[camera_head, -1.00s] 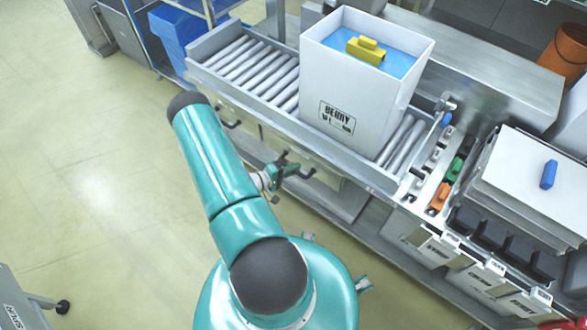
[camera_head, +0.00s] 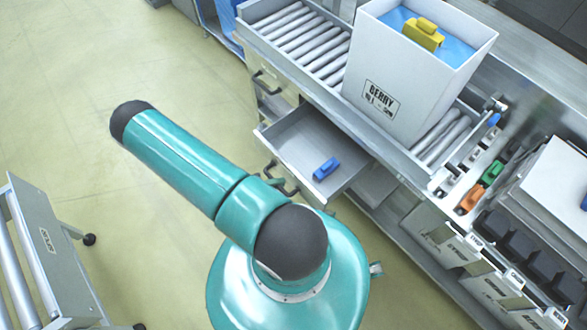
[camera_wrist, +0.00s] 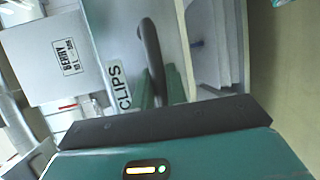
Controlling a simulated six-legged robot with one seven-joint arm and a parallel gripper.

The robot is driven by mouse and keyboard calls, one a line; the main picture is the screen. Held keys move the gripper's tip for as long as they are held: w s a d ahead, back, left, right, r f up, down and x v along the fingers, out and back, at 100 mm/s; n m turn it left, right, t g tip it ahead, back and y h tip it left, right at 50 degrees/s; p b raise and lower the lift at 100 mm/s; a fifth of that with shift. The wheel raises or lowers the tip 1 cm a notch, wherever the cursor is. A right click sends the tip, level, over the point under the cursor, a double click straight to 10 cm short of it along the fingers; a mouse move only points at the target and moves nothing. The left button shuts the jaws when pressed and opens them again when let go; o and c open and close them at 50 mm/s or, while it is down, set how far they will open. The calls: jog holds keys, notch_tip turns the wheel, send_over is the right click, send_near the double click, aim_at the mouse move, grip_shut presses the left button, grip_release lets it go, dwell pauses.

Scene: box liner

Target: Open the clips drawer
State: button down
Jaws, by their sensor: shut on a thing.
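The clips drawer (camera_head: 305,136) is pulled out from under the roller conveyor, and its grey inside shows in the head view. A blue clip (camera_head: 326,168) lies on its floor. In the wrist view the drawer front carries a "CLIPS" label (camera_wrist: 119,86) beside a dark curved handle (camera_wrist: 151,50). My gripper (camera_wrist: 160,88) is shut on that handle; its teal fingers are at the handle's lower end. In the head view my arm hides most of the gripper.
A tall white box (camera_head: 415,75) with blue liner and a yellow clip (camera_head: 424,35) stands on the roller conveyor (camera_head: 305,42) above the drawer. A roller cart (camera_head: 50,250) stands at lower left. Floor between is clear.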

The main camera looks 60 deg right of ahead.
jog(key=w+a, duration=0.3)
jog(key=a, duration=0.4)
jog(key=shift+w+a, duration=0.15)
jog(key=shift+a, duration=0.1)
jog(key=c, duration=1.4)
grip_release()
jog(key=v, duration=1.3)
jog(key=shift+w+a+r, duration=0.2)
jog(key=shift+w+a, duration=0.05)
jog(key=shift+w, duration=0.05)
